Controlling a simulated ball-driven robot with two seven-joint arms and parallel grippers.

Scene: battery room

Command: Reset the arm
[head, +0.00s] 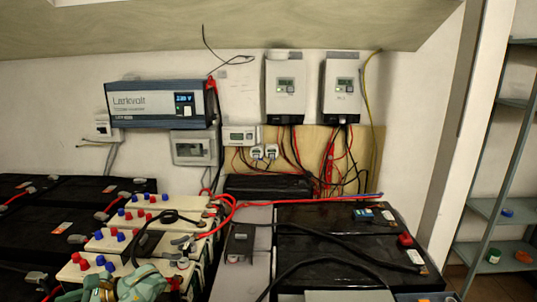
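Pale batteries (103,243) with red and blue caps stand at lower left, with black cables over them. Black batteries (330,250) stand at right, crossed by cables. An inverter (158,103) and two white wall units (284,88) hang behind. A metal shelf (497,212) stands far right.

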